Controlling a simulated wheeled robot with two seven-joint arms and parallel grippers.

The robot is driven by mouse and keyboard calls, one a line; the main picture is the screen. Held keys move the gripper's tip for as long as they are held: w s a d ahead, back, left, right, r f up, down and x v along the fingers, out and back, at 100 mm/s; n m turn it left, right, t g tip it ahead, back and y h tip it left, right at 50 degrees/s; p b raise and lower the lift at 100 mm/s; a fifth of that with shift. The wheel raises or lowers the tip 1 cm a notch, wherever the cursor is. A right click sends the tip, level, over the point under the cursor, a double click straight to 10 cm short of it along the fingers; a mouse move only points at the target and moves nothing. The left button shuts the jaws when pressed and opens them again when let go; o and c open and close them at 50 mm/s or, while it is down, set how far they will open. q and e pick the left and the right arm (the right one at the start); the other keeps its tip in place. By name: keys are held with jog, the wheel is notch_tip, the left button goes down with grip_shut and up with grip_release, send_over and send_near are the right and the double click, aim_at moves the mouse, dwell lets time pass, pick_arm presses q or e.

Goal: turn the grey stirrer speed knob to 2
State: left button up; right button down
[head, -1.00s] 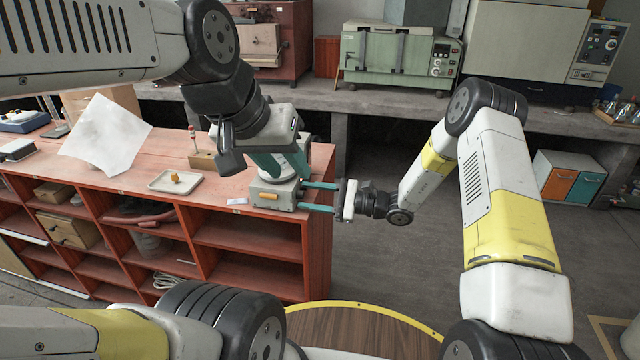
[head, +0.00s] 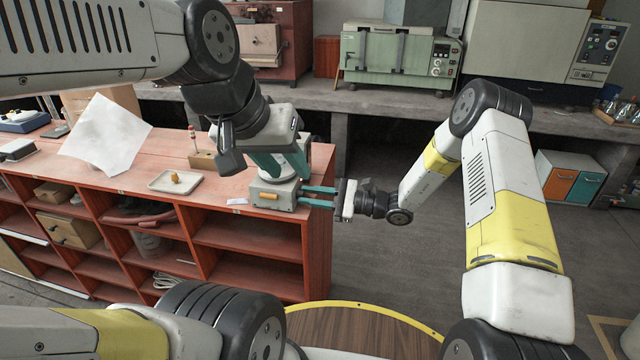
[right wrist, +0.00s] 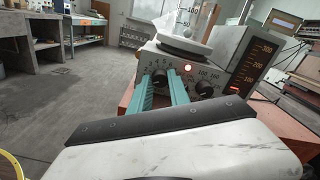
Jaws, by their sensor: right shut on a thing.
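The stirrer hotplate (head: 272,195) is a small grey box at the right end of the red shelf top, with a round white top. In the right wrist view its front panel (right wrist: 220,72) shows a dial with small marks around the stirrer speed knob (right wrist: 160,80). My right gripper (right wrist: 160,84) is shut on this knob, one teal finger on either side. The knob's pointer is too small to read. A second dark knob (right wrist: 204,88) with a higher-numbered scale sits to its right. My left gripper (head: 280,165) is over the hotplate's top, its fingers partly hidden.
A white tray (head: 160,182) with a small orange thing, a paper sheet (head: 105,135) and a small wooden block (head: 203,160) are on the shelf top, left of the hotplate. Open floor lies right of the shelf. A red lamp (right wrist: 188,68) is lit on the panel.

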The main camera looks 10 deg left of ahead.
jog(key=m, duration=0.5)
jog(key=shift+m, duration=1.7)
jog(key=shift+w, duration=0.1)
jog(key=c, duration=1.2)
grip_release()
jog(key=shift+c, duration=0.2)
